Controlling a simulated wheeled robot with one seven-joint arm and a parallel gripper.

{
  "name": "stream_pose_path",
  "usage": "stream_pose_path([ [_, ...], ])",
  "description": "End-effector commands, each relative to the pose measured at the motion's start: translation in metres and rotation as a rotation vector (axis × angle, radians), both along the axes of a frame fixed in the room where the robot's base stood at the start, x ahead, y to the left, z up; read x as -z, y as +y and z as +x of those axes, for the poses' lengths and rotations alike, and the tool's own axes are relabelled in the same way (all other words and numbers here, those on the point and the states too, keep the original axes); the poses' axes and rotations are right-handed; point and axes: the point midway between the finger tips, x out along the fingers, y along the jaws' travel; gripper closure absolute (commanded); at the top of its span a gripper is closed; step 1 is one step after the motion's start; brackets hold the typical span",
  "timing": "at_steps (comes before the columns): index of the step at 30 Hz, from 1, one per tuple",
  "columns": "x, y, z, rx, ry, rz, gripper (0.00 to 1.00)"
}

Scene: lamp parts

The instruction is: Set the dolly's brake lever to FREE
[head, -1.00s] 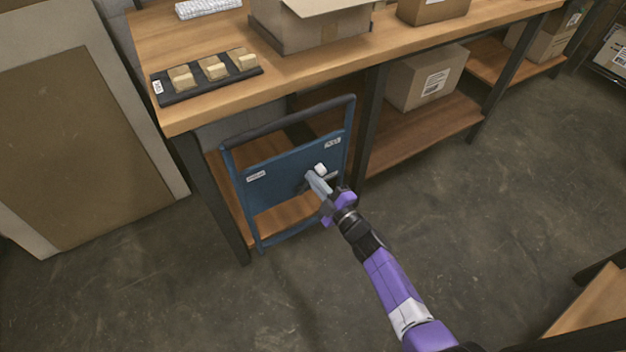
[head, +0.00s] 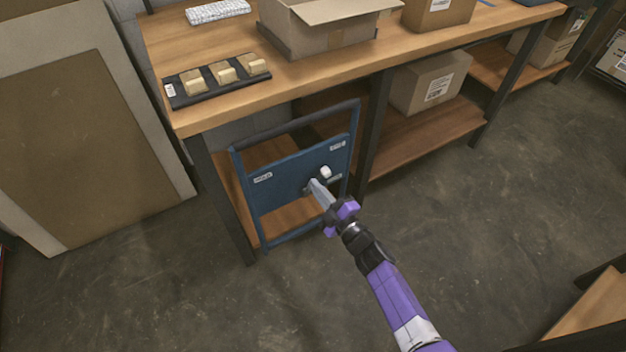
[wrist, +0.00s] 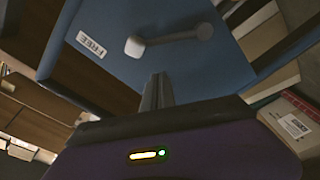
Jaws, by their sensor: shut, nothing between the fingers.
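The dolly (head: 285,173) stands upright, a blue panel in a tube frame, against the workbench's lower shelf. The brake lever (head: 326,172) shows a whitish knob on the panel's right half; my gripper partly covers the area beside it. In the wrist view the grey lever (wrist: 170,39) lies nearly level across the picture, one rounded end close to the FREE label (wrist: 91,45). My gripper (head: 313,184) is shut and empty, its tips just below and left of the knob. In the wrist view its fingers (wrist: 158,90) point at the panel below the lever; contact is unclear.
The workbench (head: 400,50) above holds an open carton (head: 318,28) and a black tray (head: 215,92) with several blocks. A closed box (head: 430,82) sits on the lower shelf. A board (head: 80,150) leans at left. The floor in front is clear.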

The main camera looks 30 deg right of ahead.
Motion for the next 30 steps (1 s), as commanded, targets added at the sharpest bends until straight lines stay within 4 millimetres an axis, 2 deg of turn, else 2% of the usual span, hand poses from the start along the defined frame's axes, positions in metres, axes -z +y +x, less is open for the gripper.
stream_pose_path([
  [3, 0.000, -0.001, -0.026, 0.000, 0.000, 0.000, 1.00],
  [10, 0.002, -0.003, -0.055, -0.003, -0.002, 0.001, 1.00],
  [16, 0.002, -0.004, -0.062, -0.002, -0.004, 0.000, 1.00],
  [30, 0.002, -0.004, -0.061, -0.003, -0.003, 0.000, 1.00],
])
